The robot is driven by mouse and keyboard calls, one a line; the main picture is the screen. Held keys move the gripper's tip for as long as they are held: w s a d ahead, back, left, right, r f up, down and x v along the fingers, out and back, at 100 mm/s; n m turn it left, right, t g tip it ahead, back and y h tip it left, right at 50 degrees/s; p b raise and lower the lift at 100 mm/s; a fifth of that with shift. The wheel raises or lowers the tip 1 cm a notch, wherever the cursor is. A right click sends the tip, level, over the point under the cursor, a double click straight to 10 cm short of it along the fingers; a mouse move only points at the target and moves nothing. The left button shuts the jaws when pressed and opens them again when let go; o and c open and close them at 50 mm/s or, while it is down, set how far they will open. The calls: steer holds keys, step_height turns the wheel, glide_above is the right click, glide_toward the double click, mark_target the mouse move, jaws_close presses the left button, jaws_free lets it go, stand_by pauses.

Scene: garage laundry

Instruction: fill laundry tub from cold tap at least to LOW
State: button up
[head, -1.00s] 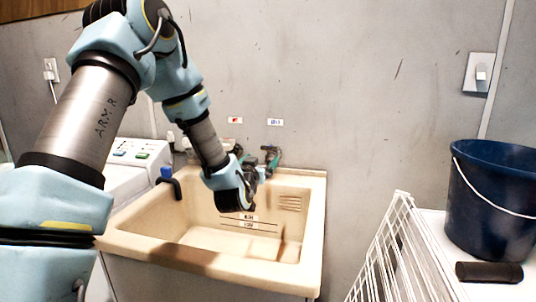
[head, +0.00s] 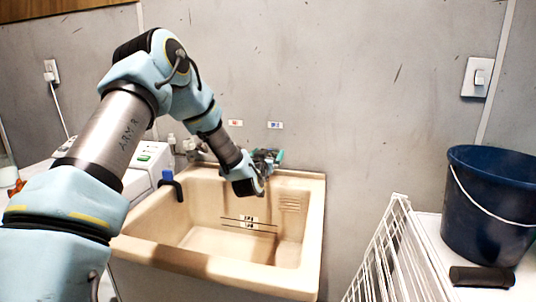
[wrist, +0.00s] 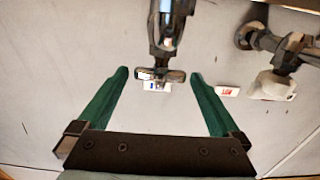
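The beige laundry tub (head: 160,245) stands against the wall. Dark level lines with small labels (head: 249,222) mark its back inner wall; their text is too small to read. I see no water in it. My gripper (head: 268,157) is over the tub's back edge, under the blue label (head: 275,125). In the wrist view my gripper (wrist: 160,75) is open, its green fingers on either side of the cold tap's handle (wrist: 175,76), apart from it. The cold tap's body (wrist: 168,30) rises above. The hot tap (wrist: 285,52) is to the right, near a red label (wrist: 227,91).
A white washing machine (head: 150,165) is left of the tub. A dark hooked piece with a blue end (head: 168,177) is on the tub's left rim. A white wire rack (head: 385,255) and a blue bucket (head: 485,210) are at right.

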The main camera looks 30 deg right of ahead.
steer(key=c, duration=1.1)
steer(key=shift+c, duration=0.2)
steer(key=shift+s, duration=0.1)
steer(key=shift+s+d+f+n+t+y+b, duration=0.15)
steer(key=shift+d+n+t+y+b, duration=0.15)
steer(key=shift+n+t+y+b, duration=0.6)
steer(key=n+y+b, duration=0.1)
steer(key=y, duration=0.1)
steer(key=n+t+y+b, duration=0.1)
steer(key=y, duration=0.1)
steer(key=shift+s+d, duration=0.1)
steer(key=shift+d, duration=0.2)
steer(key=n+y, duration=0.1)
steer(key=y, duration=0.1)
steer(key=n+t+y+b, duration=0.1)
steer(key=n+y, duration=0.3)
steer(key=y, duration=0.1)
steer(key=shift+d, duration=0.4)
steer(key=shift+d+n+g+y+b, duration=0.2)
steer(key=shift+n+y, duration=0.7)
steer(key=shift+y, duration=0.4)
steer(key=shift+d+n+g+y+b, duration=0.1)
steer(key=shift+n+g+y+b, duration=0.1)
steer(key=shift+n+y, duration=0.9)
steer(key=shift+r+y, duration=0.2)
steer(key=shift+y, duration=0.3)
